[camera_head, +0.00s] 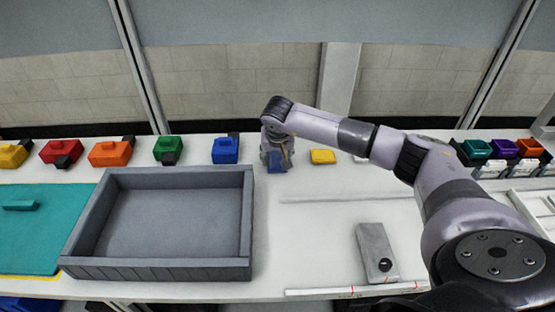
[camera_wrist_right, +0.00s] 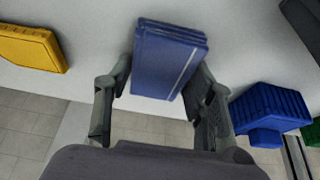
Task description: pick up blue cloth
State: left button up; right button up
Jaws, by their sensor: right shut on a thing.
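The blue cloth (camera_wrist_right: 165,60) is a folded stack with a pale stripe, seen between the fingers of my right gripper (camera_wrist_right: 160,88) in the wrist view. The gripper is shut on it. In the head view, my right gripper (camera_head: 275,152) points down behind the grey tray's right side, with the blue cloth (camera_head: 278,162) at its fingertips. I cannot tell whether the cloth touches the table. My left gripper is not in view.
A large empty grey tray (camera_head: 247,225) stands at centre left. A yellow block (camera_head: 322,157) lies right of the gripper, and a blue bin (camera_head: 225,151) stands left. A grey box (camera_head: 376,253) is at the front right. A teal mat (camera_head: 40,235) lies far left.

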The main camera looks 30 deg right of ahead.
aim_at(278, 158)
jog(key=shift+s+d+f, duration=0.15)
jog(key=shift+s+f, duration=0.1)
jog(key=shift+f, duration=0.05)
jog(key=shift+c, duration=0.8)
jog(key=shift+r, duration=0.1)
jog(key=shift+r+p, duration=0.2)
jog(key=shift+p, duration=0.2)
jog(key=shift+d+r, duration=0.1)
jog(key=shift+r, duration=0.2)
notch_tip(278, 158, up, 20)
jog(key=b, duration=0.2)
jog(key=shift+w+f+b, duration=0.15)
jog(key=shift+f+b, duration=0.05)
jog(key=shift+b, duration=0.1)
